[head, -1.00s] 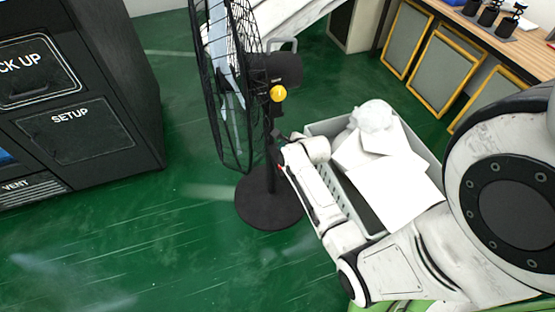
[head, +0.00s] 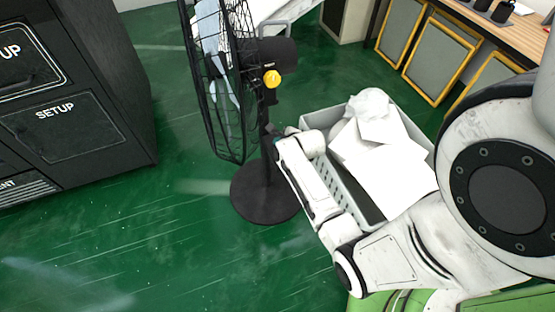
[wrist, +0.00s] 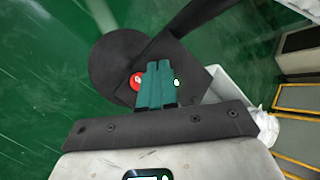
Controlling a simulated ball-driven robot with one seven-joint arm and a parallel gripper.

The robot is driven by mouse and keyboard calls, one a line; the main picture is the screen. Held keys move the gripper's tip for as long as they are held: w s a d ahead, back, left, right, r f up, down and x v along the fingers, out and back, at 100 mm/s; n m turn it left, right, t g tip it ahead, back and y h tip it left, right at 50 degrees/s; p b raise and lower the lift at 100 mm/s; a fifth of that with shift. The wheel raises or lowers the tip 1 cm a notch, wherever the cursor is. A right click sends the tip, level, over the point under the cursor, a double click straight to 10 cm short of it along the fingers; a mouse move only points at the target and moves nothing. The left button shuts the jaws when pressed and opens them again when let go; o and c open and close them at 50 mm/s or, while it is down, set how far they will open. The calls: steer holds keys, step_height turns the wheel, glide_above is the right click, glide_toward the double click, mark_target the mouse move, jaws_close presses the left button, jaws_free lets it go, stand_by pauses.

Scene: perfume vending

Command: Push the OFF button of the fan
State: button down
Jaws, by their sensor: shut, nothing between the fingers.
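The black standing fan (head: 240,90) is left of centre in the head view, with a yellow knob (head: 272,79) behind its cage. In the wrist view, a dark control box has a red button (wrist: 136,81) left of my fingers and a small green-and-white button (wrist: 176,82) right of them. I cannot read which one is OFF. My gripper (wrist: 158,68) has its teal fingers shut and empty, over the box between the two buttons. Contact with the box cannot be told. In the head view my gripper is beside the fan pole, its fingertips mostly hidden.
The round fan base (head: 265,195) stands on the green floor. A grey crate of white paper (head: 385,165) is right of the fan, close to my forearm. A black machine (head: 75,100) stands at the left, with clear floor between. A wooden counter (head: 510,35) is at the upper right.

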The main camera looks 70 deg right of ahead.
steer(key=shift+f+b, duration=1.5)
steer(key=shift+f, duration=0.95)
steer(key=shift+f, duration=0.1)
steer(key=shift+f, duration=0.3)
steer(key=shift+f+b, duration=0.3)
steer(key=shift+f, duration=0.15)
stand_by(0.9)
steer(key=shift+r, duration=0.1)
steer(key=shift+r+p, duration=0.75)
steer(key=shift+p, duration=0.25)
steer(key=shift+r, duration=0.1)
step_height(320, 180, up, 5)
steer(key=p, duration=0.5)
